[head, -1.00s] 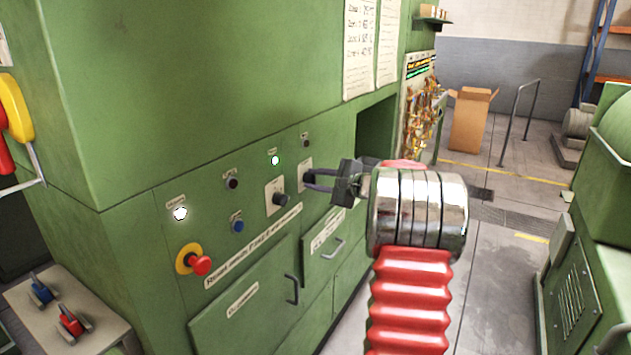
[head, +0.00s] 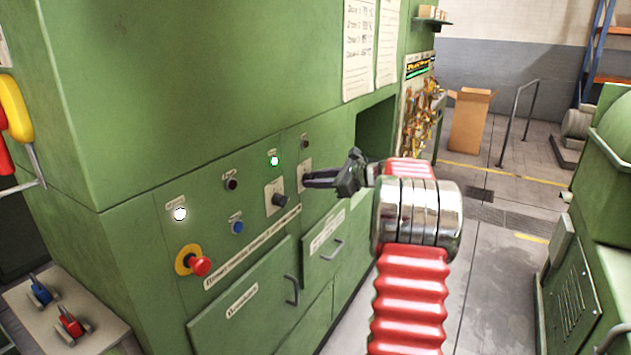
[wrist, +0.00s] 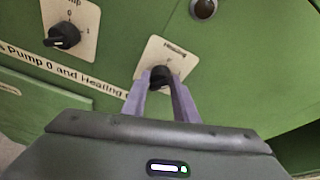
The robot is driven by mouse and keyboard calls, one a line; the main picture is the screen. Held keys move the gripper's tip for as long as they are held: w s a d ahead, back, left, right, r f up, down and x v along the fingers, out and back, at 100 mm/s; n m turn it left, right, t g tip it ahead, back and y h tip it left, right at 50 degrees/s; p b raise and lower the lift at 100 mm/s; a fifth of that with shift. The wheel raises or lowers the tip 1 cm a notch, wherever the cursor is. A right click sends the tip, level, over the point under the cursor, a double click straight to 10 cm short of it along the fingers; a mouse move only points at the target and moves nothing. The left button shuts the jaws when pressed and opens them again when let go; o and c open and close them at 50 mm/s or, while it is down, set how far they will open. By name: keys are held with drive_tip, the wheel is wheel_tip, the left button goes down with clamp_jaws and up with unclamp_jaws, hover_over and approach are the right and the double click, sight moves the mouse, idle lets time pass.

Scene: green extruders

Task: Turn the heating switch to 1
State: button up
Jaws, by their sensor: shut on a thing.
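The heating switch (wrist: 161,74) is a black rotary knob on a pale plate labelled Heating, on the green cabinet front. In the wrist view my gripper (wrist: 160,80) has its two purple-grey fingers on either side of the knob, shut on it. The fingers and their shade hide much of the knob, so I cannot tell which mark it points to. In the head view my gripper (head: 306,180) reaches left to the panel, and its fingers cover most of the knob; the heating plate (head: 305,166) shows above them.
The pump switch (head: 279,199) sits left of the heating switch. A red emergency button (head: 200,266), a blue button (head: 237,227) and a lit green lamp (head: 274,161) are on the same panel. Drawer handles (head: 293,290) stick out below.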

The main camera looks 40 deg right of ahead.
drive_tip(key=shift+d+f+m+g+y, duration=0.15)
drive_tip(key=shift+m+g+y, duration=0.15)
drive_tip(key=shift+m+y, duration=0.85)
drive_tip(key=shift+m+h, duration=0.35)
drive_tip(key=shift+m, duration=0.1)
drive_tip(key=o, duration=1)
drive_tip(key=shift+w, duration=0.1)
drive_tip(key=v, duration=1.4)
drive_tip(key=shift+w, duration=0.1)
